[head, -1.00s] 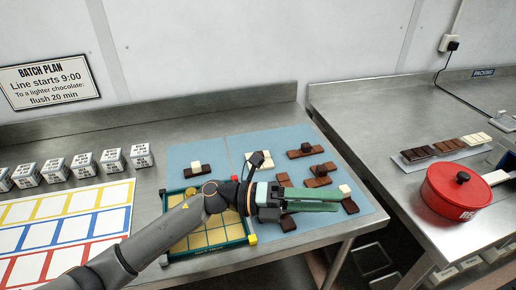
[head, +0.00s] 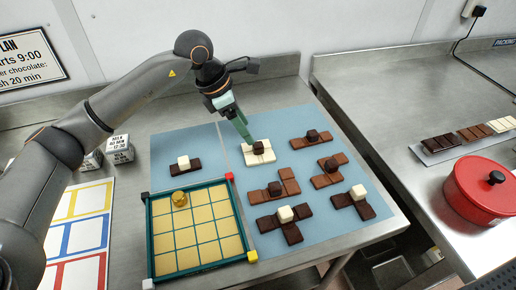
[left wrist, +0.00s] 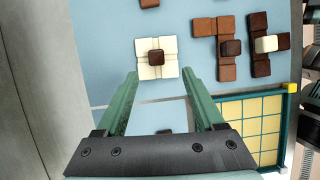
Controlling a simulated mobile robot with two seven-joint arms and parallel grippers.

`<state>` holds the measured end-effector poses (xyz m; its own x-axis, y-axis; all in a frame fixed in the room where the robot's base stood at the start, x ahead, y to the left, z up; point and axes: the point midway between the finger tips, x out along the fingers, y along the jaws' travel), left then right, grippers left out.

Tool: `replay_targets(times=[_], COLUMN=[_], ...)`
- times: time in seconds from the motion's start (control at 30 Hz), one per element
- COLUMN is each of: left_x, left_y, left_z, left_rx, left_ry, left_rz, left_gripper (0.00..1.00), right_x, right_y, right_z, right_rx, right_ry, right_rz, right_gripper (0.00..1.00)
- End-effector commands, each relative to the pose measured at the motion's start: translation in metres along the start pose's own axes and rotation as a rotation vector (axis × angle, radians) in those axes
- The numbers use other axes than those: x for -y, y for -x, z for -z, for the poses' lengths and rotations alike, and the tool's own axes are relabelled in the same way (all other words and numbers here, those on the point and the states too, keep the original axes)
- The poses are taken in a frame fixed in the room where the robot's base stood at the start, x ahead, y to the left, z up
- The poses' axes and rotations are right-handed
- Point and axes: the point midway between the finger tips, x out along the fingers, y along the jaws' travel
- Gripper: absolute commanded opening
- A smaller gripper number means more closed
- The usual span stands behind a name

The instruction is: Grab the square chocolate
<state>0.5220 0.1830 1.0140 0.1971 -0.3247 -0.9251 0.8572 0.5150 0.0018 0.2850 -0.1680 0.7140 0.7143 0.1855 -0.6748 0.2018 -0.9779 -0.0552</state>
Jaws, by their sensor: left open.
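The square chocolate (head: 262,158) is a white block of four segments with a dark brown cube (head: 259,148) on top. It lies on the blue mat (head: 215,143). It also shows in the left wrist view (left wrist: 144,72), just beyond the fingertips and roughly centred between them. My left gripper (head: 246,139) is open and empty, its fingers pointing down at the back left edge of the square chocolate. In the left wrist view both green fingers (left wrist: 160,76) are spread. My right gripper is in no view.
Several brown and dark chocolates with small cubes lie right and front of the white one, such as a milk-brown piece (head: 290,179). A green-framed tray (head: 149,240) with a yellow grid stands at front left. A red pot (head: 478,190) is on the right counter.

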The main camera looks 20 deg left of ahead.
Motion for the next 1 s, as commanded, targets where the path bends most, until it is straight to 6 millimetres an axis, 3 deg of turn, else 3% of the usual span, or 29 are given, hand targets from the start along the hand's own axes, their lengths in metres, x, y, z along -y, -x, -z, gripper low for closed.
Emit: replay_targets(times=[0.6,0.87,1.0], left_x=[-0.004,-0.005,-0.005], left_y=[-0.07,-0.074,-0.074], left_z=[-0.002,-0.002,-0.002], left_rx=[0.002,0.003,0.003], left_ry=[0.0,-0.001,-0.001], left_rz=[0.003,0.001,0.001], left_gripper=[0.7,0.7,0.56], right_x=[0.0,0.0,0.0], right_y=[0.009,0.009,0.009], right_z=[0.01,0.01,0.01], right_rx=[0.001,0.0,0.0], right_ry=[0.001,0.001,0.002], right_rz=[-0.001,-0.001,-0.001], right_gripper=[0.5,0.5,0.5])
